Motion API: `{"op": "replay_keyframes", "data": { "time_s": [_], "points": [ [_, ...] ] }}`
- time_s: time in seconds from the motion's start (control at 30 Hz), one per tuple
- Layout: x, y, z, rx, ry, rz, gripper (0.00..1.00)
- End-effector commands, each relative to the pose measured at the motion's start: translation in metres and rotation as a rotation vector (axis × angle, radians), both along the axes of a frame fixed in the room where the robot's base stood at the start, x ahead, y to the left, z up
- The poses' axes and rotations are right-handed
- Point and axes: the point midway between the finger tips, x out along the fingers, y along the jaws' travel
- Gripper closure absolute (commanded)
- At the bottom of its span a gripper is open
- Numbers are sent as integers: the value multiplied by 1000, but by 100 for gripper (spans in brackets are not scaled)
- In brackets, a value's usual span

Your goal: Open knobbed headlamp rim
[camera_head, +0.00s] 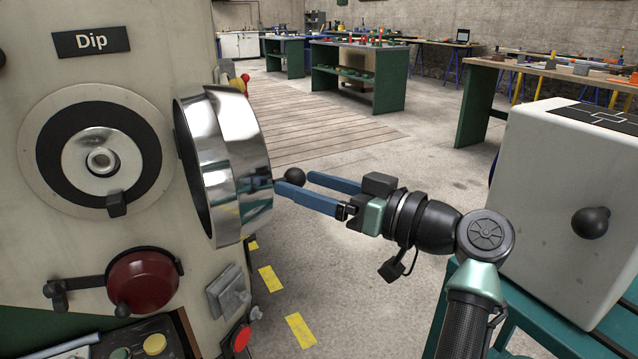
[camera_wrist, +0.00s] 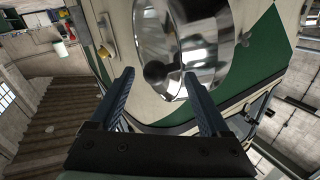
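The headlamp rim (camera_head: 240,165) is a wide polished chrome ring on the side of the cream body, seen nearly edge-on in the head view. It also shows in the wrist view (camera_wrist: 205,40). A round black knob (camera_head: 295,175) stands out from the rim on a short stem; it appears in the wrist view (camera_wrist: 155,71) too. My gripper (camera_head: 296,181) has its two blue fingers apart, with the tips at the knob, one on each side. In the wrist view the knob lies between the fingertips (camera_wrist: 158,76) with gaps on both sides. I see no contact.
A white box with a black knob (camera_head: 590,222) stands at the right. Workbenches (camera_head: 358,75) are far back; the floor between is clear.

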Motion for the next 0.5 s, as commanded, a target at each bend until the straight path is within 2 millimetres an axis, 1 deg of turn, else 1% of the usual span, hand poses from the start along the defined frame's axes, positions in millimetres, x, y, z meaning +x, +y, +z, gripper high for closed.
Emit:
{"op": "replay_keyframes", "data": {
  "time_s": [0.03, 0.17, 0.27, 0.5],
  "points": [
    [2, 28, 10, -3, -14, 35, 29],
    [-3, 18, 10, -1, -14, 32, 29],
    [-11, 2, 10, -1, -15, 25, 29],
    [-39, -54, 6, 5, -11, 9, 29]
  ]
}}
